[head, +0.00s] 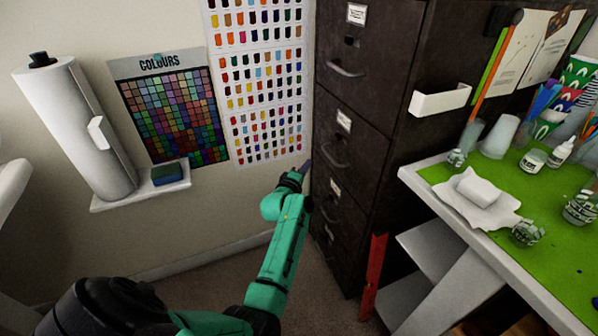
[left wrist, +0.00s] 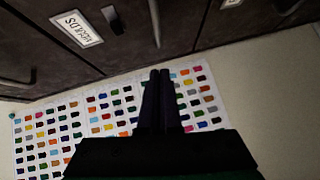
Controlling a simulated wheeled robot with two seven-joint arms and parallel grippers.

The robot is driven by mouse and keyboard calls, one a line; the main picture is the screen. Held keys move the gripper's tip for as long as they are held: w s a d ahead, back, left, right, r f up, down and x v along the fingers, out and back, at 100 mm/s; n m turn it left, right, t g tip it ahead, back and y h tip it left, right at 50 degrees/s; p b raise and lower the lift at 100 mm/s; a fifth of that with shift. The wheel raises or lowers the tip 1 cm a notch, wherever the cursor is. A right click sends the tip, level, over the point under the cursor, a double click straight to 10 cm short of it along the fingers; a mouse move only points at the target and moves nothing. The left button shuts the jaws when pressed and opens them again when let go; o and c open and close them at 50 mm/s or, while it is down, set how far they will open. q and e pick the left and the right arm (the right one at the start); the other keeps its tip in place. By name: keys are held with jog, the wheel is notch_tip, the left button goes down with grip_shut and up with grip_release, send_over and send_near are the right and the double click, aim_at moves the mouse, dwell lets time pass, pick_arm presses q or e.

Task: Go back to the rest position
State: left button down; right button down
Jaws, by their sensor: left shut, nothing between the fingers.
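My left gripper (head: 304,166) is at the end of my green left arm, in front of the wall just left of the dark filing cabinet (head: 352,140). In the left wrist view the gripper's two dark fingers (left wrist: 160,80) lie side by side, shut, with nothing between them. The cabinet drawers and a label (left wrist: 76,28) fill the upper part of that view, and the colour chart is behind the fingers. I cannot tell whether the fingertips touch the cabinet. My right gripper is not in view.
A white table (head: 412,176) with a green mat (head: 560,245) stands at the right, bearing jars, cups and a white block on a cloth. A shelf (head: 130,199) holds a paper roll (head: 75,125) and a sponge (head: 167,174). Floor (head: 215,285) shows below.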

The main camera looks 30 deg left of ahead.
pick_arm(q)
jog(key=a+f+v, duration=0.1)
jog(key=v, duration=0.4)
jog(key=s+d+f+m+g+h+p, duration=0.1)
jog(key=s+d+f+m+g, duration=0.2)
jog(key=f, duration=0.5)
jog(key=s+d+f+m+g+h+p, duration=0.1)
jog(key=s+d+f+m+g+p, duration=0.2)
jog(key=s+f, duration=0.4)
jog(key=s+d+f+m+g+h, duration=0.1)
jog(key=s+d+f+m, duration=0.25)
jog(key=f, duration=0.55)
jog(key=s+f+m+g+p, duration=0.1)
jog(key=s+f+m+g, duration=0.1)
jog(key=s, duration=0.9)
jog(key=s+a+f+m+g, duration=0.1)
jog(key=s+f+m+g, duration=0.2)
jog(key=s, duration=0.8)
jog(key=s+f+m+g+p, duration=0.1)
jog(key=s+f+m+g, duration=0.2)
jog(key=s+f+m, duration=0.3)
jog(key=s+f, duration=0.3)
jog(key=s, duration=0.3)
jog(key=shift+a+p, duration=0.2)
jog(key=shift+p, duration=0.1)
jog(key=shift+s+f+m, duration=0.1)
jog(key=shift+f+m, duration=0.05)
jog(key=shift+m, duration=0.1)
